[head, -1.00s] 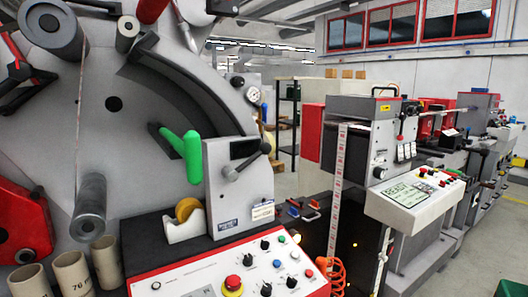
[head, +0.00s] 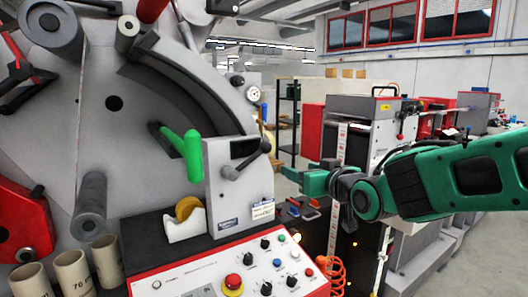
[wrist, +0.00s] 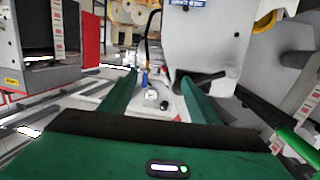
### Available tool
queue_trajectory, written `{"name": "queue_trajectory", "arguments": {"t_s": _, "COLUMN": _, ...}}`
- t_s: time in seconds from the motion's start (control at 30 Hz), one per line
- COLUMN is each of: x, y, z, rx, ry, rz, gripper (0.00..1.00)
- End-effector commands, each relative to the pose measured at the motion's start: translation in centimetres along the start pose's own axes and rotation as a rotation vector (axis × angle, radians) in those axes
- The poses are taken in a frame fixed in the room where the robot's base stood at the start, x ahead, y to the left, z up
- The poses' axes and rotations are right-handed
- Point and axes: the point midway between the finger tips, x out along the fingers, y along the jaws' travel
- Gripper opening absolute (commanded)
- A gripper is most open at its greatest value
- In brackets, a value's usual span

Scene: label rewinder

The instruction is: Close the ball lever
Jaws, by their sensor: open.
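The ball lever (head: 248,160) is a dark grey bar with a rounded black end, on the face of the upright light grey panel (head: 228,195). It slants up to the right from its hub. My green gripper (head: 304,181) reaches in from the right and points left, with its tips to the right of the panel and apart from the lever in the head view. In the wrist view my gripper (wrist: 158,78) has its two fingers spread with nothing held between them.
A thick green handle (head: 192,155) sticks out left of the panel. Below are a yellow tape roll (head: 187,208) in a white holder and a control panel (head: 200,277) with knobs and a red button. Small red and blue handles (head: 300,208) stand below my gripper.

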Motion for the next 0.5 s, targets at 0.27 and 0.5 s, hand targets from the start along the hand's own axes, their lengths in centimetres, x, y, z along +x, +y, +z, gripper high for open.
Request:
{"name": "queue_trajectory", "arguments": {"t_s": 0.27, "x": 1.3, "y": -5.1, "z": -3.4, "rx": 0.009, "ry": 0.145, "rz": -0.096, "gripper": 0.56}}
{"name": "queue_trajectory", "arguments": {"t_s": 0.5, "x": 4.3, "y": -5.3, "z": -3.8, "rx": 0.009, "ry": 0.146, "rz": -0.094, "gripper": 0.56}}
